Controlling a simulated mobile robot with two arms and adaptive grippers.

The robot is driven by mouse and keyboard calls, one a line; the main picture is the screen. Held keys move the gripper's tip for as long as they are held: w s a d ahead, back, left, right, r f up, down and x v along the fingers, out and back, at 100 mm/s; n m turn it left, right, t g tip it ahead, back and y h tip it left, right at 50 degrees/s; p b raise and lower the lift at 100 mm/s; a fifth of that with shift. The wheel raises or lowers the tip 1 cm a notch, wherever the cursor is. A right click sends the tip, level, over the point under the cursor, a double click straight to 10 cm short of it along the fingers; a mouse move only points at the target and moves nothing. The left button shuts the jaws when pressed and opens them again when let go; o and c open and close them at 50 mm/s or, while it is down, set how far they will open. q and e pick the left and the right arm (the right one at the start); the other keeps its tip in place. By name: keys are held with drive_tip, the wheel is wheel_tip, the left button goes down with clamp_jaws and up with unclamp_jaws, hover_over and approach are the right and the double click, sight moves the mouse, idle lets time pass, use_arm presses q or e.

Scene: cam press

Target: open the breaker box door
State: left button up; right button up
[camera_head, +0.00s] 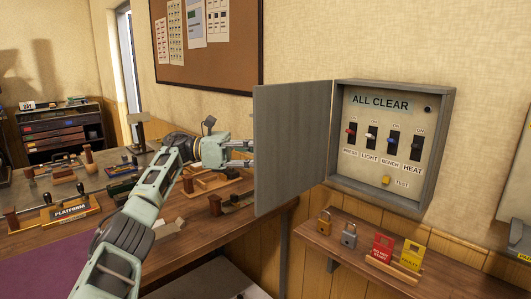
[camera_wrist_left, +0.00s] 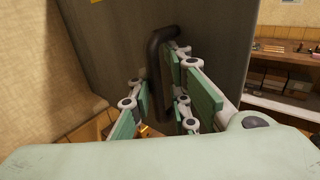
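The breaker box (camera_head: 433,165) hangs on the wall in the head view. Its grey door (camera_head: 293,145) stands wide open, swung out to the left, with the switches inside exposed. My left gripper (camera_head: 250,151) is at the door's outer face, left of the panel. In the left wrist view, the dark bar handle (camera_wrist_left: 157,75) on the door (camera_wrist_left: 115,45) lies between the green finger pads of my left gripper (camera_wrist_left: 158,95), which close around it from both sides. The fingertips are partly hidden in the head view. My right gripper is not in view.
Below the box is a wooden shelf (camera_head: 335,251) with two padlocks (camera_head: 349,234) and red and yellow tags (camera_head: 413,255). A cluttered workbench (camera_head: 225,231) lies under my left arm. A cork board (camera_head: 235,68) hangs behind.

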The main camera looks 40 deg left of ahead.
use_arm(q)
drive_tip(key=v, duration=0.7)
drive_tip(key=shift+s+a, duration=0.2)
drive_tip(key=shift+s, duration=0.05)
idle(0.5)
